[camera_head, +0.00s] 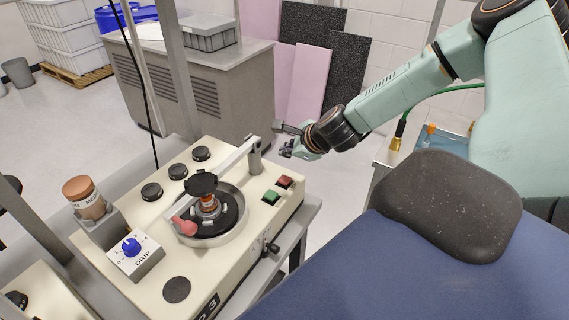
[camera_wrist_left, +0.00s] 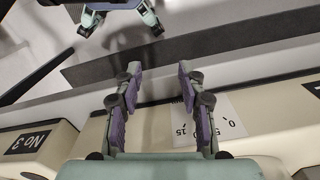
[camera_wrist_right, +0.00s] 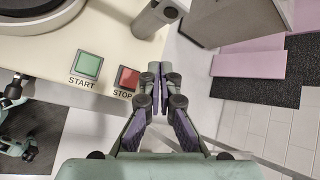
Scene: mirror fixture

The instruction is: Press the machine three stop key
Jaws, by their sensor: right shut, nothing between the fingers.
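The machine (camera_head: 170,262) is a cream box with a partly visible 3 on its front. Its red stop key (camera_head: 284,182) sits beside the green start key (camera_head: 271,196) near the right edge. In the right wrist view the red key (camera_wrist_right: 127,78) is labelled STOP and the green key (camera_wrist_right: 87,66) START. My right gripper (camera_head: 287,150) is shut and empty, beyond the keys in the head view. In its wrist view the fingertips (camera_wrist_right: 160,68) are just right of the red key, apart in the picture; their height is unclear. My left gripper (camera_wrist_left: 157,75) is open and empty.
A grey post and bar (camera_head: 254,155) stand near the keys on the machine. A round dish with a red knob (camera_head: 184,226) and a blue dial (camera_head: 131,247) are farther left. A grey cabinet (camera_head: 205,85) stands behind.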

